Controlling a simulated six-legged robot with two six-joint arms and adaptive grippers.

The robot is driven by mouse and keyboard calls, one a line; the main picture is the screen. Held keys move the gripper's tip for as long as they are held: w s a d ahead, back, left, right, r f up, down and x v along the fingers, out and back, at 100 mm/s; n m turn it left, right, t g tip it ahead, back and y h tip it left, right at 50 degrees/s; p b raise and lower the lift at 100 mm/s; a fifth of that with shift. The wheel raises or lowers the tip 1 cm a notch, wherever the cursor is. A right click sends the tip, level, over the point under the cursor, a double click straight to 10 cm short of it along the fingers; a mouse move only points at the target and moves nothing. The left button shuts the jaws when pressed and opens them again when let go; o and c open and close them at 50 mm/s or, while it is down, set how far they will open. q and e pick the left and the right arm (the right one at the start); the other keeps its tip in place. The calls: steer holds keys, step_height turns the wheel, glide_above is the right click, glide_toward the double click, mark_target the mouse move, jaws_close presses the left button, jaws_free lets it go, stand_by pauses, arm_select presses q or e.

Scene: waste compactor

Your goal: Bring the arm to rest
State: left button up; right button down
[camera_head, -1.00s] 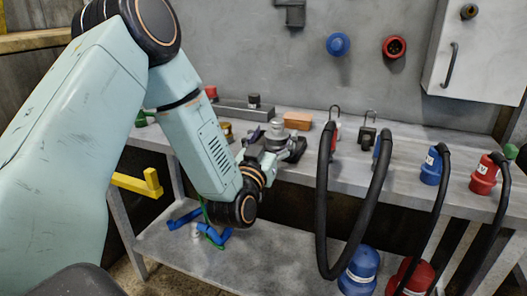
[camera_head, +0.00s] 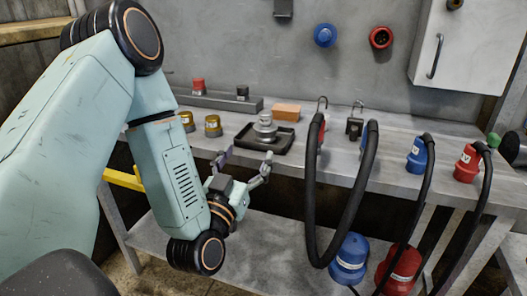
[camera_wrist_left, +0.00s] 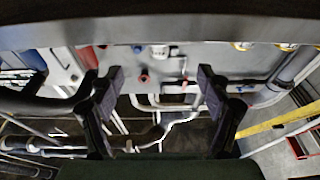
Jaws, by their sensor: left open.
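My left arm comes in from the left in the head view. Its left gripper (camera_head: 246,162) is open and empty, in front of the workbench's front edge and below the black tray (camera_head: 262,139). In the left wrist view the two dark fingers of the left gripper (camera_wrist_left: 158,78) stand wide apart with nothing between them. A grey stacked round part (camera_head: 265,128) stands on the tray, apart from the fingers. My right gripper is not in view.
The workbench (camera_head: 330,170) holds an orange block (camera_head: 286,111), brass-coloured parts, two padlocks and red and blue plugs. Black cables (camera_head: 313,215) hang down its front to the gripper's right. A lower shelf (camera_head: 270,250) lies beneath. A wall cabinet (camera_head: 465,50) hangs at upper right.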

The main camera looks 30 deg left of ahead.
mark_target(263, 125)
arm_select(q)
steer(key=shift+w, duration=0.1)
steer(key=shift+w+r, duration=0.15)
steer(key=shift+w, duration=0.1)
steer(key=b+x, duration=0.1)
steer(key=x, duration=0.9)
steer(key=shift+w+a, duration=0.1)
steer(key=shift+w, duration=0.2)
steer(key=shift+w+b, duration=0.4)
steer(key=shift+a+r, duration=0.1)
steer(key=shift+s+r+p, duration=0.3)
steer(key=shift+w+f, duration=0.1)
